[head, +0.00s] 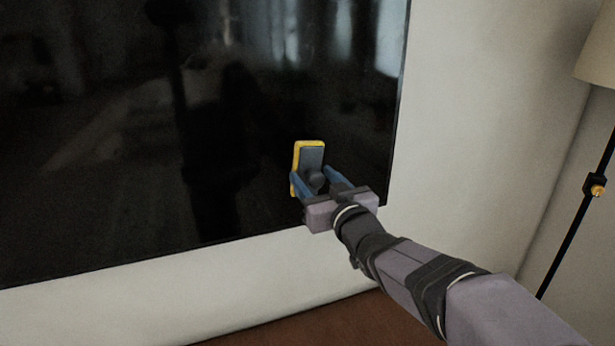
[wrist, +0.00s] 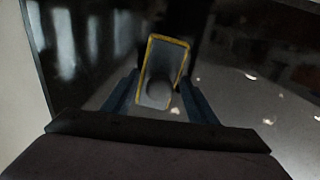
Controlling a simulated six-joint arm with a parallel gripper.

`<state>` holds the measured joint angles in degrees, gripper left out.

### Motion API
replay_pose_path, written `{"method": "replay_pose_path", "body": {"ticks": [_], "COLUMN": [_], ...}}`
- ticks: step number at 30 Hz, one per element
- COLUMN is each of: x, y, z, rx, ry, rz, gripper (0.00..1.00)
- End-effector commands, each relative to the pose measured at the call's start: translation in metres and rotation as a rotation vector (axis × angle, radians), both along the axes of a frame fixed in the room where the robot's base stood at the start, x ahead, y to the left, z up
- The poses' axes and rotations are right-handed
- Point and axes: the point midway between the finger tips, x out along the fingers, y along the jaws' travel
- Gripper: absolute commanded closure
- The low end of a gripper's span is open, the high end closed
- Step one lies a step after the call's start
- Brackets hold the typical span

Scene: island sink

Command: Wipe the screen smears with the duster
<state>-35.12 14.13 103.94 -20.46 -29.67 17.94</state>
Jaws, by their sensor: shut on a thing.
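The duster (head: 311,157) is a flat grey block with a yellow edge and a dark round knob. My gripper (head: 317,180) is shut on its knob between two blue fingers. In the wrist view the duster (wrist: 164,58) sits upright, slightly tilted, between the fingers (wrist: 160,98). The duster is at the lower right part of the black screen (head: 110,130); I cannot tell if it touches the glass. In the wrist view, several small pale smears (wrist: 250,77) lie on the screen to the right of the duster, with one (wrist: 175,110) beside its lower edge.
The screen's right edge is close to the duster, with pale wall (head: 480,130) beyond it. A floor lamp (head: 596,186) stands at the far right. A brown surface (head: 310,325) lies below the screen. Reflections show on the glass. The screen to the left is unobstructed.

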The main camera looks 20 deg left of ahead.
Motion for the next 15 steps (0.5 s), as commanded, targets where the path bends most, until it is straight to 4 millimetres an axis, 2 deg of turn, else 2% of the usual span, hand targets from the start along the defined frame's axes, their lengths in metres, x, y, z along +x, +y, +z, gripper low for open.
{"method": "replay_pose_path", "body": {"ticks": [6, 15], "x": [0.0116, 0.0138], "y": [-0.0096, -0.0115], "z": [0.0019, 0.0017], "rx": [0.001, 0.002], "ry": [0.000, 0.001], "rz": [-0.002, -0.002], "gripper": [0.82, 0.82]}}
